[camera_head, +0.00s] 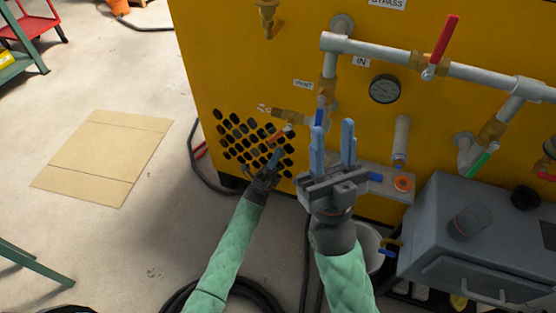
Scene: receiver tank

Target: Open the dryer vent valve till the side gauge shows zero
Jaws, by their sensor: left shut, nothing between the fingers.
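A yellow panel carries a small label (303,85) that appears to read VENT. Below it a brass valve (290,116) sticks out to the left, and a blue handle (320,109) stands on the pipe beside it. A small orange-red handle (281,134) shows just below the brass valve. My right gripper (333,136) is open and empty, fingers pointing up, in front of the panel.
A grey pipe with a red lever (446,42) runs across the upper panel. A green-handled valve (479,164) is at the right. A grey box (470,240) stands at lower right. Black hoses lie on the floor. Cardboard (105,155) lies flat at left, with open floor around it.

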